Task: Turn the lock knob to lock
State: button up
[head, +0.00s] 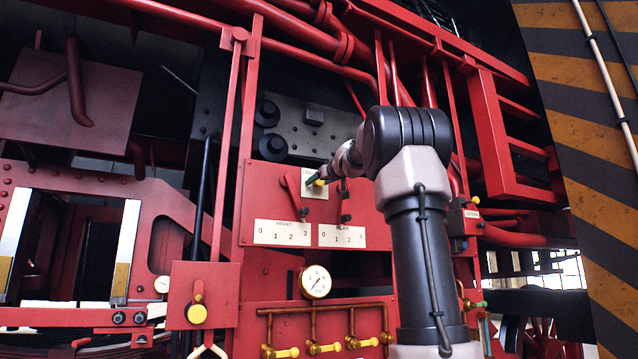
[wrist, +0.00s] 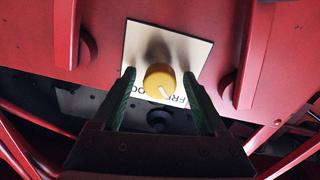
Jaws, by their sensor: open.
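In the wrist view the plate's lettering is partly hidden and shows only pieces such as "FRE". My gripper (wrist: 161,88) is open, with one green-padded finger on each side of the knob. I cannot tell whether the fingers touch it. In the head view the knob (head: 319,183) is a small yellow spot at the top of the red panel (head: 262,187), with my gripper (head: 316,181) at it.
Below the knob are two plates numbered 0 to 3, "FRONT" (head: 282,233) and another (head: 342,236), with red levers (head: 294,195) above. A pressure gauge (head: 315,282) and yellow valves (head: 325,348) sit lower. Another yellow knob (head: 196,314) is at lower left.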

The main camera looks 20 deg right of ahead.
jog(key=shift+w, duration=0.2)
grip_shut()
